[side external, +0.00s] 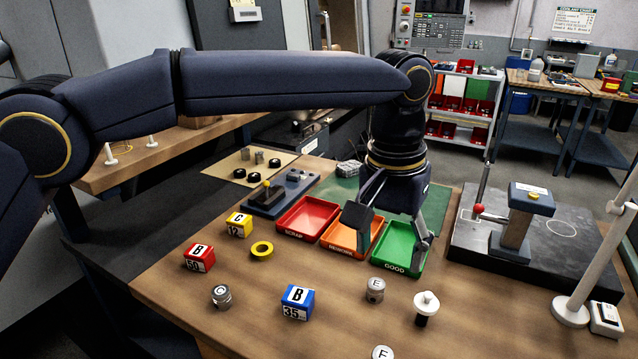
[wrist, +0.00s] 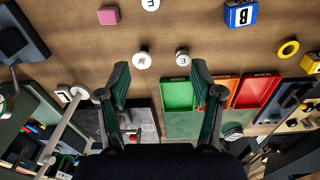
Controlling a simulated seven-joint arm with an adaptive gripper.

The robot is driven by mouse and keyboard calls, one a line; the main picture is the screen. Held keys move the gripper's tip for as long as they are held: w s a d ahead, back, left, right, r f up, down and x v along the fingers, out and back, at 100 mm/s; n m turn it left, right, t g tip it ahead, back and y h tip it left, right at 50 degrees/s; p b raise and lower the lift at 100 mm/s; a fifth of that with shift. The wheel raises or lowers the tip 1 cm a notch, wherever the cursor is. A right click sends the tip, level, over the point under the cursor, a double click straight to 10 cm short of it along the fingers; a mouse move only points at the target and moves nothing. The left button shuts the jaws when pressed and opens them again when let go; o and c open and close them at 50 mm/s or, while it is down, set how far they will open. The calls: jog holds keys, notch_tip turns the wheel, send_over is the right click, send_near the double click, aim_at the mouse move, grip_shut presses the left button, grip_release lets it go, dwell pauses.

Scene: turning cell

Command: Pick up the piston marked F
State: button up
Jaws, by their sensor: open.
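A silver piston at the front edge of the side view (side external: 383,353) is cut off by the frame; its top letter looks like F. It appears to be the piston at the top edge of the wrist view (wrist: 150,4), where its letter is hard to read. Another silver piston (side external: 375,290), with a letter that looks like E, stands in front of the trays; it also shows in the wrist view (wrist: 182,58). A third piston marked C (side external: 221,296) stands at the left. My gripper (side external: 390,230) is open and empty above the orange and green trays.
Red (side external: 308,218), orange (side external: 345,238) and green (side external: 405,248) trays stand behind the pistons. A white-topped knob (side external: 426,305) stands right of the E-like piston. A blue B block (side external: 297,302), red block (side external: 199,257) and yellow ring (side external: 262,249) are on the left. Bare wood lies between.

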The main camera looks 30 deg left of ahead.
jog(key=m, duration=0.1)
send_over(383, 355)
notch_tip(383, 355, down, 6)
jog(key=shift+g+y, duration=0.3)
jog(key=f, duration=0.9)
jog(key=shift+w+d+f, duration=0.15)
jog(key=shift+d, duration=0.1)
jog(key=f, duration=0.5)
jog(key=shift+a+f, duration=0.25)
jog(key=shift+f, duration=0.05)
jog(key=shift+c, duration=0.2)
grip_shut()
jog(key=shift+r, duration=0.15)
